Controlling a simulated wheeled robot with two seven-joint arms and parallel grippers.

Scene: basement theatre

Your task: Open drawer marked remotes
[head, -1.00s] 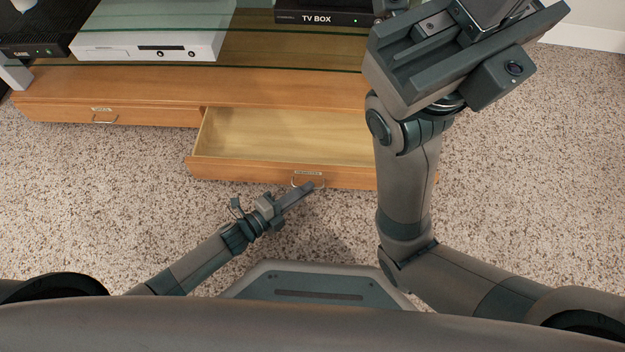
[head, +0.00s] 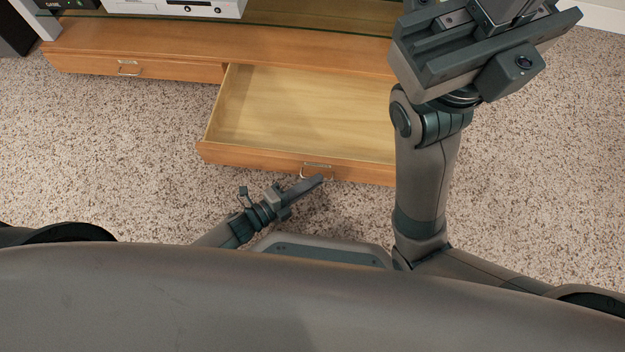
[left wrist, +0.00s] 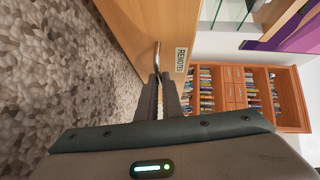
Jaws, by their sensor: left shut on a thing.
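The drawer (head: 300,115) of the low wooden cabinet is pulled well out and looks empty inside. Its front carries a metal handle (head: 316,166), and the left wrist view shows a label reading "REMOTES" (left wrist: 181,60) beside it. My left gripper (head: 318,179) is at the drawer front, and in the left wrist view its fingers (left wrist: 161,80) are shut on the handle (left wrist: 157,55). My right gripper (head: 490,25) is raised high at the upper right, apart from the drawer and covering part of its right side. Its fingertips are not clear.
A second, closed drawer (head: 135,69) is at the left of the cabinet. Speckled carpet (head: 100,150) is free in front. A bookcase (left wrist: 235,98) shows in the left wrist view.

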